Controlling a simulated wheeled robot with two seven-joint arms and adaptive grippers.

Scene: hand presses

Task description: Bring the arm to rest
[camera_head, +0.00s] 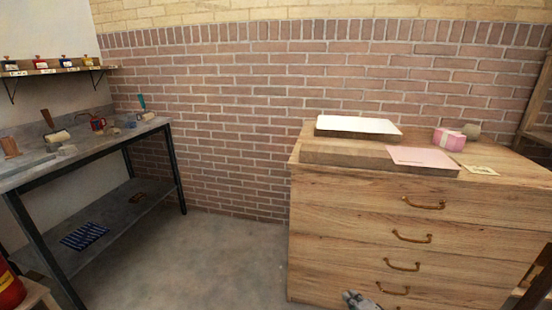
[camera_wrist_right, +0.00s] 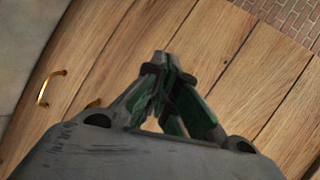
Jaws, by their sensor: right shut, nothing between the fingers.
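My right gripper (camera_head: 356,299) shows at the bottom edge of the head view, low in front of the wooden drawer chest (camera_head: 340,225). In the right wrist view the same gripper (camera_wrist_right: 160,62) has its fingertips together with nothing between them. Behind it there are the wooden drawer fronts and a brass handle (camera_wrist_right: 48,88), with no clear contact. Most of the right arm is out of the head view. My left gripper is not in view.
On the chest lie a white-topped tray (camera_head: 358,125), a pink sheet (camera_head: 422,157), a pink block (camera_head: 449,139) and a small card (camera_head: 482,170). A workbench (camera_head: 100,144) with rollers and tools stands left. The floor (camera_head: 210,260) between is clear.

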